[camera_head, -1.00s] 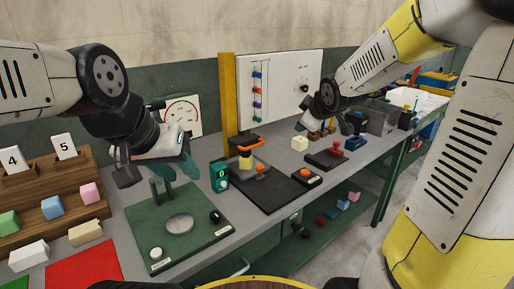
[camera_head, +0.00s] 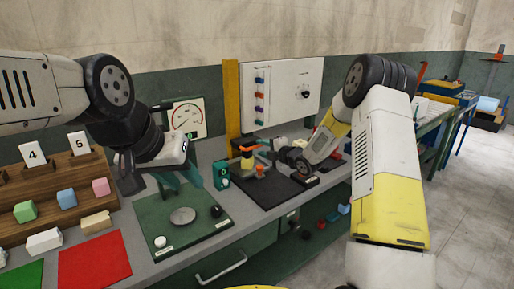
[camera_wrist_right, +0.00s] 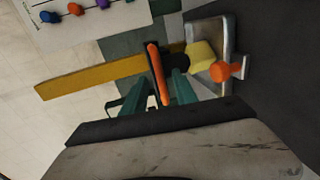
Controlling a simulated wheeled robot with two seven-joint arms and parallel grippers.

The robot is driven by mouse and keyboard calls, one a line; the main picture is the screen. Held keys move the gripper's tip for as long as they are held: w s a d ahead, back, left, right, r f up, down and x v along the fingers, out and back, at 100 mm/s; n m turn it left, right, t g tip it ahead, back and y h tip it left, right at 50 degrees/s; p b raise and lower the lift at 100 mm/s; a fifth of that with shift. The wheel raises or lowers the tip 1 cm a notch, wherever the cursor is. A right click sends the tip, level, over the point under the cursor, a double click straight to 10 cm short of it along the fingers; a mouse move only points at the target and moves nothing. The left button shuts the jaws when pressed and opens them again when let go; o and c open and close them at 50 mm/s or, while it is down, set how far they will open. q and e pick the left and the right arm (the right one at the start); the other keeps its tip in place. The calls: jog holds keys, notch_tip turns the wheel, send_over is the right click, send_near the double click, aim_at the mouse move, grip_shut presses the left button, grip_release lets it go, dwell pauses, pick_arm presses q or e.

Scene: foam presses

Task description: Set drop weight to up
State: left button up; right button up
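No legible label marks the drop weight. A small press with an orange lever (camera_head: 250,148) and a yellow block (camera_head: 247,163) stands on a dark base. In the right wrist view the orange lever (camera_wrist_right: 158,72) runs between the green fingers of my right gripper (camera_wrist_right: 155,97), which are apart; contact cannot be told. The yellow block (camera_wrist_right: 202,53) and an orange knob (camera_wrist_right: 228,70) are beyond the fingers. In the head view my right wrist partly hides my right gripper beside this press. My left gripper (camera_head: 181,178), fingers apart, hangs over the back of a green press base (camera_head: 185,232).
A red-scaled gauge (camera_head: 186,117), a yellow post (camera_head: 231,105) and a white panel (camera_head: 280,90) stand behind the bench. A green counter box (camera_head: 221,175) stands between the presses. A wooden rack (camera_head: 60,190) with coloured blocks and a red mat (camera_head: 95,262) are at left.

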aim_at(257, 147)
jog(key=shift+x, duration=2)
grip_shut()
jog(key=shift+s+f, duration=0.1)
jog(key=shift+f, duration=0.05)
